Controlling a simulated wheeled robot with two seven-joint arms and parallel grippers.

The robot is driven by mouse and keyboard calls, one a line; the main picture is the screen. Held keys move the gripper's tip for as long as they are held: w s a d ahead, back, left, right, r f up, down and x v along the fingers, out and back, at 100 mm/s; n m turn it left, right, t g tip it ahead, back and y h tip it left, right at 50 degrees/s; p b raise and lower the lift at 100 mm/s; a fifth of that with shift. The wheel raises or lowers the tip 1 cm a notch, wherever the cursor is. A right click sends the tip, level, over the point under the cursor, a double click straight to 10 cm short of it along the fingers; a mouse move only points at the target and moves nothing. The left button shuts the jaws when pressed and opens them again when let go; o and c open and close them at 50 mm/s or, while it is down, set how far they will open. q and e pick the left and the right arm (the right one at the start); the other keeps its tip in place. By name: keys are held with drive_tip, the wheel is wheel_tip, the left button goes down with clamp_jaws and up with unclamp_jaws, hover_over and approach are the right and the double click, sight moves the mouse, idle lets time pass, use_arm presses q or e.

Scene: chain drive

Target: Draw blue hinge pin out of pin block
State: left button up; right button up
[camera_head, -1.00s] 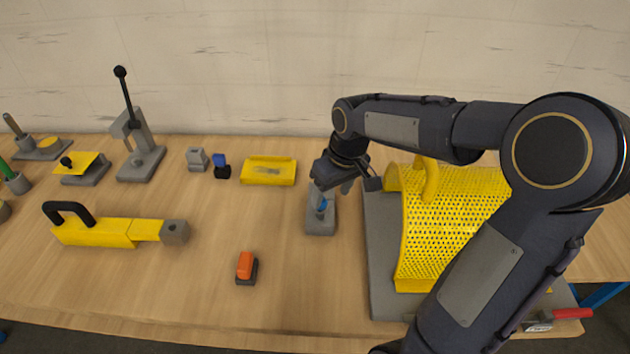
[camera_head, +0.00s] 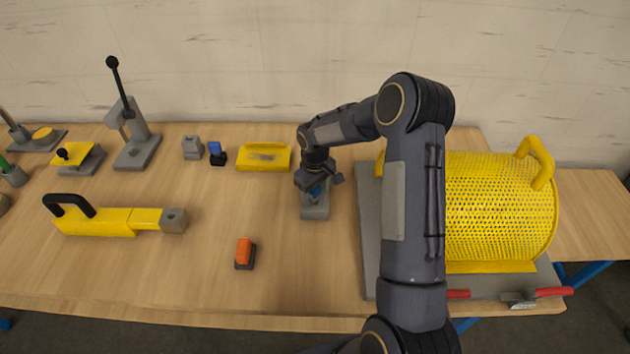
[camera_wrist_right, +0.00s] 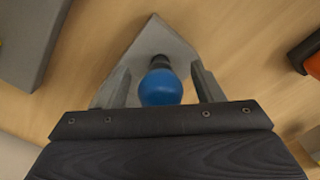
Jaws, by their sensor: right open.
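The grey pin block (camera_head: 315,211) stands on the table, left of the yellow perforated guard. The blue hinge pin (camera_head: 315,190) stands in it, mostly hidden under my gripper in the head view. In the right wrist view its round blue head (camera_wrist_right: 160,87) shows large, with the grey block (camera_wrist_right: 155,45) behind it. My right gripper (camera_head: 316,188) is over the block, pointing down. In the right wrist view its fingers (camera_wrist_right: 160,88) are open, one on each side of the blue head, with a gap at each side. My left gripper is not in view.
A yellow perforated guard (camera_head: 495,210) on a grey base stands to the right. An orange-topped part (camera_head: 244,250) lies front left, and a yellow tray (camera_head: 264,158) is behind. A yellow tool with black handle (camera_head: 100,222) is at left. Table front of the block is clear.

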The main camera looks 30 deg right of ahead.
drive_tip(key=shift+f, duration=0.4)
drive_tip(key=shift+c, duration=0.4)
drive_tip(key=c, duration=1.1)
drive_tip(key=shift+o, duration=0.2)
drive_tip(key=shift+r+p, duration=2.85)
drive_tip(key=shift+r, duration=2.25)
